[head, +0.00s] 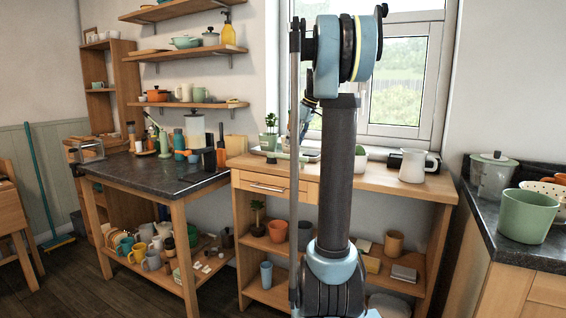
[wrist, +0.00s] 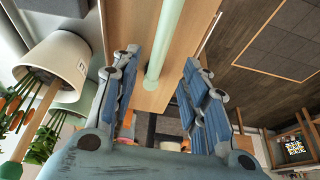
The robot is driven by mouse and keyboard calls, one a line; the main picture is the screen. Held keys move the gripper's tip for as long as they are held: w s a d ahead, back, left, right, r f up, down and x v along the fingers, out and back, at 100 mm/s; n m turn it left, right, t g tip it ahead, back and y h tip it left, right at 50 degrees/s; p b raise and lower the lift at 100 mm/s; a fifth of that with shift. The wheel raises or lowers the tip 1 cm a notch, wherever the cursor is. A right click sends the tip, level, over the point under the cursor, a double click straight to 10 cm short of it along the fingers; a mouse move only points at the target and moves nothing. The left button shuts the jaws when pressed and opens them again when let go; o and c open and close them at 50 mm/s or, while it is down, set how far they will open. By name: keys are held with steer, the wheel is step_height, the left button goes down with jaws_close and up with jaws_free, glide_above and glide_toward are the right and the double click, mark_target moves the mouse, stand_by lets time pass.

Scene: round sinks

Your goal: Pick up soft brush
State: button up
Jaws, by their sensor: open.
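My gripper (wrist: 160,62) is open in the wrist view, its two blue-grey fingers spread apart. A pale green rod, which looks like the handle of the soft brush (wrist: 168,38), lies over the wooden counter and shows in the gap between the fingers. I cannot make out any contact with the fingers. Its bristles are not clearly visible. In the head view a small pale green piece of it (head: 284,156) shows on the counter, left of my arm. My gripper is mostly hidden behind my arm there.
A pale pot with a plant (wrist: 62,62) stands close to the left finger in the wrist view. In the head view, a potted plant (head: 271,135) and a white pitcher (head: 412,166) stand on the wooden counter (head: 380,178). A dark-topped table (head: 140,172) with several items is at left.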

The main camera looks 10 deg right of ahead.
mark_target(287, 158)
steer(key=shift+x, duration=4.7)
steer(key=shift+w, duration=0.15)
steer(key=shift+c, duration=0.6)
jaws_close()
